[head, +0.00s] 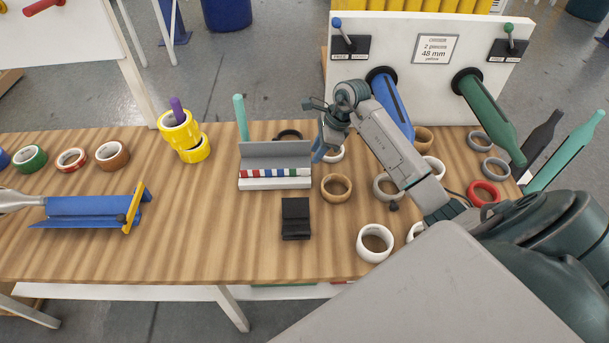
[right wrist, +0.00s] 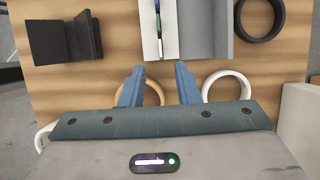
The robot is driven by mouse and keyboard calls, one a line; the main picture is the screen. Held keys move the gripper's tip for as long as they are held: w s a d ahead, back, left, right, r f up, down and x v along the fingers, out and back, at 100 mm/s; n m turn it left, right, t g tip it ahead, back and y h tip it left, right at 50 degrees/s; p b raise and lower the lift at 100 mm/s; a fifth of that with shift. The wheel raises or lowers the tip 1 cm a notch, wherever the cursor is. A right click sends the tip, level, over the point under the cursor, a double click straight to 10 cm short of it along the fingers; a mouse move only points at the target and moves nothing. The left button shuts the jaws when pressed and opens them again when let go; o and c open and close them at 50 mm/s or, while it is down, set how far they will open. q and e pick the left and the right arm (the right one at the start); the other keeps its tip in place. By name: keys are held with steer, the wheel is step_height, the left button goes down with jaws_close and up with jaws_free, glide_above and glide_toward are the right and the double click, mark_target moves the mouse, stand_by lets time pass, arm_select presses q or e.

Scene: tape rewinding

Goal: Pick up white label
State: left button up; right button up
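A small label holder (head: 275,184) stands on the table, with a grey back panel and a white front. A row of coloured labels (head: 275,172) with white among them lies in it; I cannot single out one white label. In the right wrist view the holder (right wrist: 207,30) is at the top, with its narrow row of labels (right wrist: 159,28). My right gripper (head: 319,152) is just right of the holder in the head view. In the right wrist view its two blue fingers (right wrist: 160,72) are apart with nothing between them. My left gripper is not in view.
A black block (head: 296,218) stands in front of the holder. A tan ring (head: 336,187) and white rolls (head: 375,243) lie to the right. A blue tool with a yellow end (head: 95,208) lies at left. Yellow rolls (head: 180,130) are stacked behind. The table's middle left is clear.

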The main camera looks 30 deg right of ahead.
mark_target(305, 174)
steer(key=b+x, duration=0.2)
steer(key=x, duration=0.5)
steer(key=shift+w+a+f+b, duration=0.1)
steer(key=shift+w+f+b, duration=0.05)
steer(key=shift+f+b, duration=0.25)
steer(key=shift+r, duration=0.1)
jaws_close()
